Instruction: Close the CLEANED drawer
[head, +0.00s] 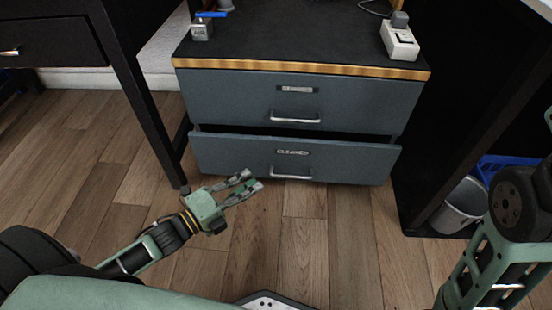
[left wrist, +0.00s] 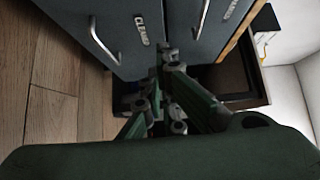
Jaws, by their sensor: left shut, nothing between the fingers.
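The CLEANED drawer (head: 325,160) is the lower drawer of a grey-blue cabinet in the head view. It stands partly pulled out, with a dark gap above its front. Its label and metal handle (head: 290,173) face me. My left gripper (head: 251,185) is shut and empty, in front of the drawer's left part and left of the handle. In the left wrist view the drawer front (left wrist: 90,15) shows with its label and handle, beyond the gripper fingers (left wrist: 160,70). I cannot tell whether the fingertips touch the drawer. My right gripper is out of view; only part of the right arm shows.
The upper drawer (head: 330,98) is shut. A black desk (head: 60,40) stands at the left, its leg close to the cabinet. At the right are a dark panel and a bin (head: 460,207). Small devices sit on the cabinet top (head: 290,35). Wood floor (head: 300,235) in front is clear.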

